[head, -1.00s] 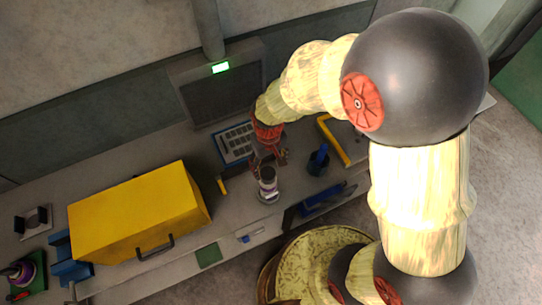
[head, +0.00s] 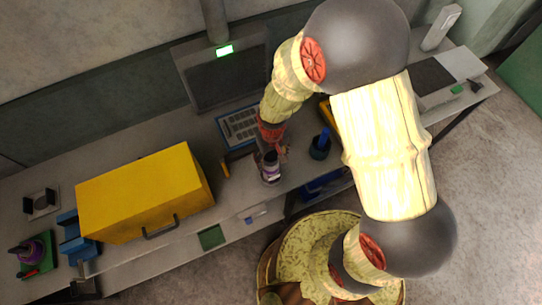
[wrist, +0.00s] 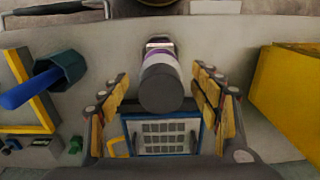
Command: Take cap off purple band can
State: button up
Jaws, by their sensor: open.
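The purple band can (head: 271,174) stands on the bench in front of the keypad panel. In the wrist view the can (wrist: 160,56) shows a white body with a purple band, and its dark grey cap (wrist: 161,92) faces the camera. My gripper (wrist: 160,86) is open, with one yellow-padded finger on each side of the cap and a gap to both. In the head view my gripper (head: 271,153) is at the top of the can and partly covers it.
A yellow box (head: 140,192) with a handle stands left of the can. A dark cup (head: 319,150) with a blue handle stands close on the right. The keypad panel (head: 238,128) lies behind. A purple-ringed item (head: 32,250) sits on a green mat at far left.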

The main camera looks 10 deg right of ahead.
jog(key=shift+w+a, duration=0.1)
jog(key=shift+c, duration=1.1)
jog(key=c, duration=0.7)
jog(key=shift+o, duration=0.2)
jog(key=shift+r, duration=0.1)
